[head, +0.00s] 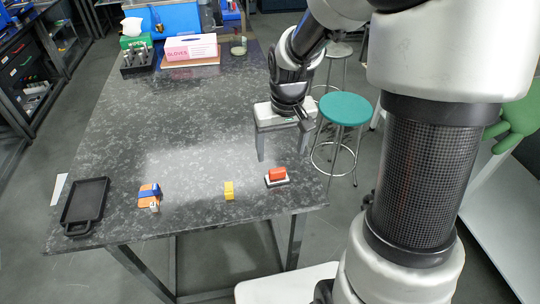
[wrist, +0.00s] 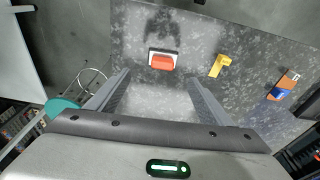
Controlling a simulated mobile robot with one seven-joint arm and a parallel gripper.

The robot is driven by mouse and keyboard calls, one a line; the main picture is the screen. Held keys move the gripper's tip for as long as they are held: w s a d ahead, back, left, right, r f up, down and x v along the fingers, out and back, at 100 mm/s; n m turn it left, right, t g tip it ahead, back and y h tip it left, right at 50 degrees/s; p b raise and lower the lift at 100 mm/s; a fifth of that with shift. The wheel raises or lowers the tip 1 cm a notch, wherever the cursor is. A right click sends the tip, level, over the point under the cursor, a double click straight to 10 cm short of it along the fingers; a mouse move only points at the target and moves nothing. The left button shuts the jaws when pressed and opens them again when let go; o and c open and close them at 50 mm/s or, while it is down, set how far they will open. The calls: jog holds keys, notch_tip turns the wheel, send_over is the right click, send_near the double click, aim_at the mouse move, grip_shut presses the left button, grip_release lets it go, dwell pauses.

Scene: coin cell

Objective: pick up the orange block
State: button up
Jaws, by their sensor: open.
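The orange block (head: 277,174) sits on a small pale base (head: 282,183) near the right front edge of the dark speckled table. The wrist view shows the orange block (wrist: 162,62) just beyond the fingertips, close to midway between them. My gripper (head: 281,156) is open and empty, pointing down above the table, behind the block in the head view. It also shows in the wrist view (wrist: 158,78), with both fingers apart and nothing between them.
A yellow piece (head: 229,190) lies left of the block. An orange and blue item (head: 150,194) lies further left, near a black tray (head: 67,219). A glove box (head: 190,47) stands at the back. The table's middle is clear. A green stool (head: 346,108) stands beyond the right edge.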

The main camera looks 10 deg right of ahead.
aim_at(278, 169)
jog(key=f, duration=0.4)
jog(key=shift+w+f, duration=0.35)
jog(key=shift+w+a+f, duration=0.15)
jog(key=shift+f, duration=1.2)
jog(key=shift+w+a+f, duration=0.1)
jog(key=shift+f, duration=1.2)
jog(key=c, duration=1.2)
